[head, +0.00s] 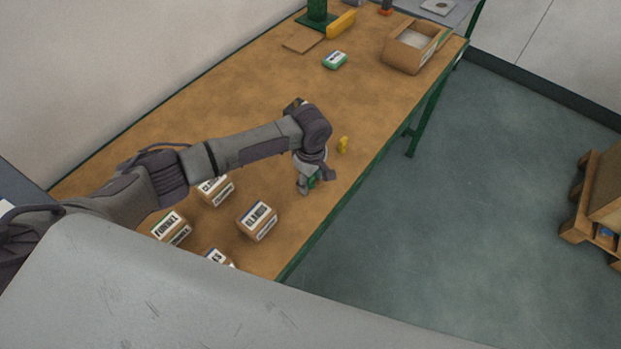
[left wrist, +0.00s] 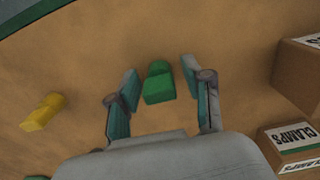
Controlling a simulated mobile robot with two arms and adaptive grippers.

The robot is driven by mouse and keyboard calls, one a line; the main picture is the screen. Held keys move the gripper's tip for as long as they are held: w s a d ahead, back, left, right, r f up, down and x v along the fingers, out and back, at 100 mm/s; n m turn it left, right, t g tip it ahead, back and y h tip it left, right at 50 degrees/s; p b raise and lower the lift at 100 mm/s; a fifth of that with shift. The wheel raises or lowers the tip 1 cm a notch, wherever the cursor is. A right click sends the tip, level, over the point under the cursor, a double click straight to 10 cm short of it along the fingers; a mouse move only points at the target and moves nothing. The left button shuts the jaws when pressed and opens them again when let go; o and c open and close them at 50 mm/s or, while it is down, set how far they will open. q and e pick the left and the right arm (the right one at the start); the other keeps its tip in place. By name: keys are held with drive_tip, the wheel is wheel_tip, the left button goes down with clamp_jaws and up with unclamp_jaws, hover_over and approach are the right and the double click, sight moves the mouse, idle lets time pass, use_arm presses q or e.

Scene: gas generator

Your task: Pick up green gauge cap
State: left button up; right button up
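The green gauge cap (left wrist: 159,83) lies on the wooden workbench (head: 222,90). In the left wrist view it sits between the two fingers of my left gripper (left wrist: 162,92), with gaps visible on both sides. In the head view my left gripper (head: 313,185) is low over the bench near its right edge, and a bit of green (head: 312,182) shows between the fingers. The fingers are open. Whether the fingers are down at the cap's height is hard to tell. My right gripper is in neither view.
A yellow piece (head: 343,145) lies close by, also in the left wrist view (left wrist: 42,112). Labelled boxes, one marked CLAMPS (head: 257,221), stand nearer me. An open cardboard box (head: 408,50) and a green-and-white packet (head: 335,60) are farther back. The bench middle is mostly clear.

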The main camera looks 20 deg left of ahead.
use_arm(q)
drive_tip(key=c, duration=0.6)
drive_tip(key=shift+o, duration=0.2)
